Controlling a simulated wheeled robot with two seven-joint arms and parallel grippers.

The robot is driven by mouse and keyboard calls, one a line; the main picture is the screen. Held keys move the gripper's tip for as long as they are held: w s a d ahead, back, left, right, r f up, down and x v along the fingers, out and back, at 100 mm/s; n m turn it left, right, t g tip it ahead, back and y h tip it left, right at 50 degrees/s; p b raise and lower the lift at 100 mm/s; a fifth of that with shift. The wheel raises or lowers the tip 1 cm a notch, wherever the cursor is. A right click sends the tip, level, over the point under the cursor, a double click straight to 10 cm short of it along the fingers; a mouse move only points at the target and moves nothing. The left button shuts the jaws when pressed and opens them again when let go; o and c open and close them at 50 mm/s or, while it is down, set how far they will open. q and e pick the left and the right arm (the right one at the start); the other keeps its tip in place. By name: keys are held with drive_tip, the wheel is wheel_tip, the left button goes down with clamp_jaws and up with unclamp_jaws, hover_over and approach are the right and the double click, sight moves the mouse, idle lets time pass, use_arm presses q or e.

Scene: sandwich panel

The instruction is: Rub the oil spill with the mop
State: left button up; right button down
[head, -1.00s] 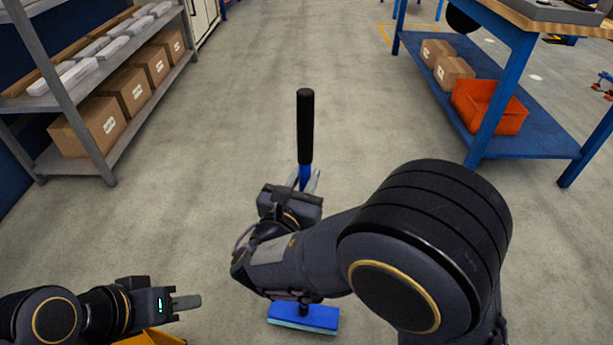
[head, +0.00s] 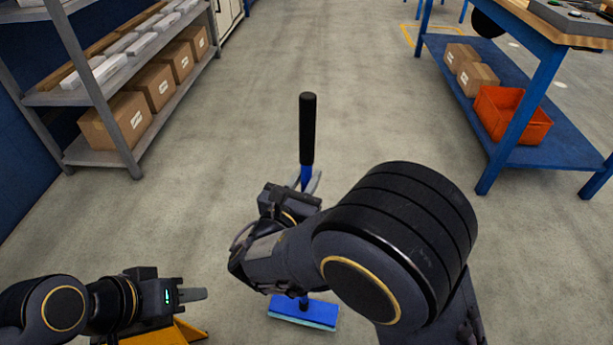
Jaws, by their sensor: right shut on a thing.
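The mop stands nearly upright in front of me, with a black grip (head: 307,128) at the top of a blue handle. Its flat blue head (head: 303,311) shows low in the head view, at the floor. My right gripper (head: 312,183) is shut on the mop handle just below the black grip. My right arm hides the middle of the handle. My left gripper (head: 195,295) is at the lower left, apart from the mop; its fingers are seen side-on, so its opening is unclear. No oil spill shows in view.
A grey shelf rack (head: 125,148) with cardboard boxes (head: 116,122) stands at the left. A blue workbench (head: 522,100) with an orange bin (head: 510,114) stands at the right. A yellow object (head: 170,334) lies below my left gripper. The floor between is clear.

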sight(304, 165)
drive_tip(key=shift+r+p, duration=1.95)
drive_tip(key=shift+r, duration=0.55)
